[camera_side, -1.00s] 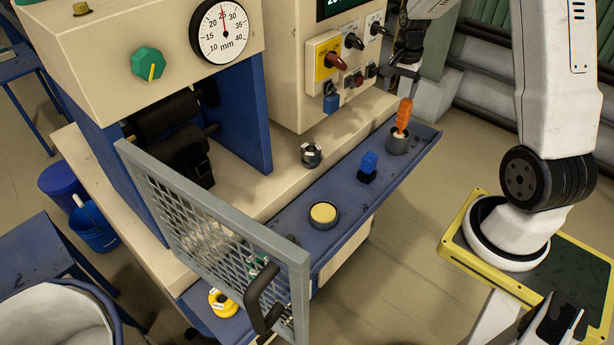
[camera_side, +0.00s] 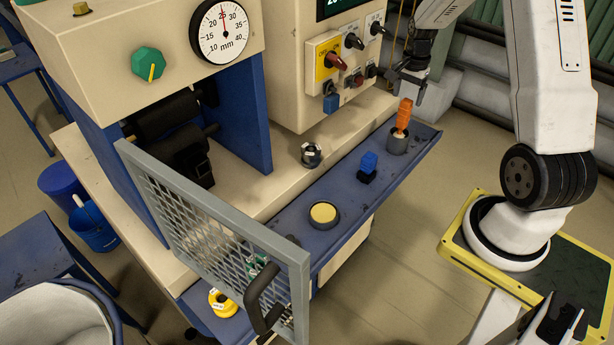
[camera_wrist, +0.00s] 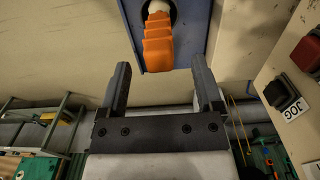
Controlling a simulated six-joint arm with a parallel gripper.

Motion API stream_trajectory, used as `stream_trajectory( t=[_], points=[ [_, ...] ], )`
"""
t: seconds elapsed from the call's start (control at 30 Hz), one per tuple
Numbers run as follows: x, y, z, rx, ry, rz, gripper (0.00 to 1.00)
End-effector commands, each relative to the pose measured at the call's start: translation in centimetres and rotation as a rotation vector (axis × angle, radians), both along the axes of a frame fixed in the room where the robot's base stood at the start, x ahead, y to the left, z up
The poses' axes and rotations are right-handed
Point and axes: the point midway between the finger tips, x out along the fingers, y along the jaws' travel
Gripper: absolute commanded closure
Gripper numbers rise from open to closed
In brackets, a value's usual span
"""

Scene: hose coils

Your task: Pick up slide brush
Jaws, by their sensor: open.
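The orange-ribbed handle, apparently the slide brush (camera_side: 404,115), stands upright in a small dark grey cup (camera_side: 397,143) at the far right end of the blue shelf. Its lower end is pale, and its tip is hidden inside the cup. My gripper (camera_side: 406,88) is open and empty just above and behind the handle's top in the side view. In the wrist view the orange handle (camera_wrist: 158,45) lies centred beyond my gripper (camera_wrist: 160,66), in line with the gap between the two fingers. The fingers do not visibly touch it.
The control panel with switches (camera_side: 330,60) rises close beside my gripper. A mesh guard (camera_side: 215,235) stands at front left.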

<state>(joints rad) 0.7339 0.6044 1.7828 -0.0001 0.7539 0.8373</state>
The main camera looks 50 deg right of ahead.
Motion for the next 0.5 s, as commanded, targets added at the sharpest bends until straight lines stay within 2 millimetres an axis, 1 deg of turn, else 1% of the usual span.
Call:
stream_trajectory(
  t=[0.17,0.4,0.5],
  points=[
    [-0.1,0.0,-1.1,0.002,0.003,0.0,0.16],
    [-0.2,-0.2,-3.8,0.002,0.002,0.0,0.16],
    [-0.1,-0.2,-4.6,0.001,0.001,0.0,0.16]
  ],
)
